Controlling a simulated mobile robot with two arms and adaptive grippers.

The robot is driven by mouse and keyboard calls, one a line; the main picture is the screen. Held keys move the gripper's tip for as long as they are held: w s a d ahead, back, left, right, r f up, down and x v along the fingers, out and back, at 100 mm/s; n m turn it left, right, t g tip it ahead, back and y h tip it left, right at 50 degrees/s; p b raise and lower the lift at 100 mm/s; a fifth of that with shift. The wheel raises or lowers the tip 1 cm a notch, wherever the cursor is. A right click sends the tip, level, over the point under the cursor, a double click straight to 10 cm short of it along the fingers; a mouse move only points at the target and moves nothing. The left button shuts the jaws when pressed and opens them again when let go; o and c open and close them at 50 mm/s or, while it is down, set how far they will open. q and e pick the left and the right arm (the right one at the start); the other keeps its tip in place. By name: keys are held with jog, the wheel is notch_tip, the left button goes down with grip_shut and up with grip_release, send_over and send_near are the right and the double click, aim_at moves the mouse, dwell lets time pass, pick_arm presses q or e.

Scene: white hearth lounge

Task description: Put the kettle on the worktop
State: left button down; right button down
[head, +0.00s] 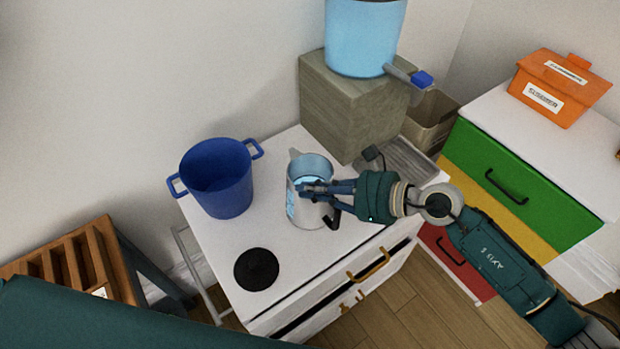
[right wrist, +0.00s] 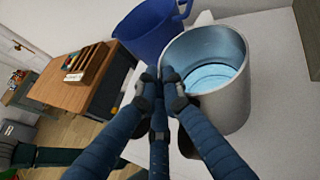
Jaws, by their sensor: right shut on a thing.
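The kettle (head: 303,207) is a silver open-topped jug with a spout, a dark handle and light-blue water inside. In the head view it is upright over the white worktop (head: 312,255); I cannot tell whether its base touches. My right gripper (head: 318,188) comes in from the right and is shut on the kettle at its handle side, near the rim. The right wrist view shows the kettle (right wrist: 228,95) with the gripper's fingers (right wrist: 160,85) closed by its rim, hiding part of the handle. My left gripper is not in view.
A blue pot (head: 222,190) stands left of the kettle, and a black round disc (head: 256,269) lies near the front left. Behind stands a grey block (head: 345,110) bearing a blue water container (head: 362,40) with a tap. A ribbed tray (head: 405,160) lies at the right.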

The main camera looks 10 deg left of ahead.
jog(key=shift+a+r, duration=0.1)
jog(key=shift+r, duration=0.1)
jog(key=c, duration=2.4)
grip_release()
jog(key=shift+f, duration=0.4)
jog(key=o, duration=0.5)
jog(key=shift+s+r, duration=0.1)
jog(key=shift+r, duration=0.15)
jog(key=b+v, duration=0.3)
jog(key=v, duration=0.9)
jog(key=shift+b, duration=0.3)
